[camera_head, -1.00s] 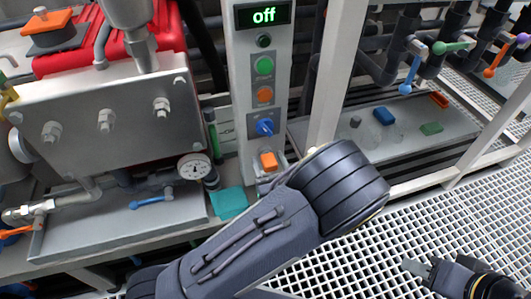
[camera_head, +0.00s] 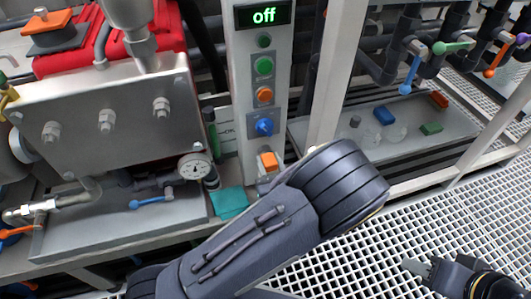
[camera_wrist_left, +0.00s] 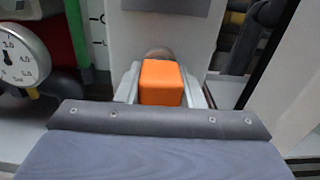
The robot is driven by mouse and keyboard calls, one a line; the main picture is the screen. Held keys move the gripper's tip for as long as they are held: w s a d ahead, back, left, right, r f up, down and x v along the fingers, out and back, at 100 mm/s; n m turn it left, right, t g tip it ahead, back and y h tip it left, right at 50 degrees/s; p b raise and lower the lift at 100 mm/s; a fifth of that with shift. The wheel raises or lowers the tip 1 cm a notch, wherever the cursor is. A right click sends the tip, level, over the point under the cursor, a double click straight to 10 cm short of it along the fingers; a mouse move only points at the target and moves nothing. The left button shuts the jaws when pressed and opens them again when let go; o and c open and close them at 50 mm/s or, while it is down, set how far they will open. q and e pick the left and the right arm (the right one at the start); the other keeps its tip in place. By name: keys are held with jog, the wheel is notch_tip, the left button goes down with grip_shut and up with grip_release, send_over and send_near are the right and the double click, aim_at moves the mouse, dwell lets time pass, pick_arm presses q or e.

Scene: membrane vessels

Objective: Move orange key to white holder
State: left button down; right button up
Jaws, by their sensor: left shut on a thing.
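The orange key (camera_head: 268,160) is a small orange block at the foot of the white control panel (camera_head: 242,112). My left gripper (camera_head: 267,174) is shut on it; the arm hides much of the gripper in the head view. In the left wrist view the orange key (camera_wrist_left: 161,83) sits between the two grey fingers, against the pale panel, with a brownish round part just behind it. I cannot make out a separate white holder, nor whether the key touches the panel. My right gripper (camera_head: 416,268) is low at the right, over the floor grating, away from the key; its jaw opening is unclear.
A gauge (camera_head: 194,167) and a cyan pad (camera_head: 229,202) lie left of the key. A white post (camera_head: 335,80) stands to the right. A tray (camera_head: 400,150) behind holds small coloured blocks.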

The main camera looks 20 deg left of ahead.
aim_at(272, 170)
pick_arm(q)
jog(key=shift+p+v, duration=0.3)
jog(key=shift+v, duration=2.65)
jog(key=shift+f+m, duration=0.35)
jog(key=shift+m, duration=0.05)
notch_tip(272, 170, down, 11)
jog(key=m, duration=1.7)
jog(key=shift+s+d, duration=0.3)
jog(key=shift+s, duration=0.15)
jog(key=shift+w+a+r, duration=0.1)
jog(key=shift+b+x, duration=0.35)
jog(key=shift+x, duration=2.45)
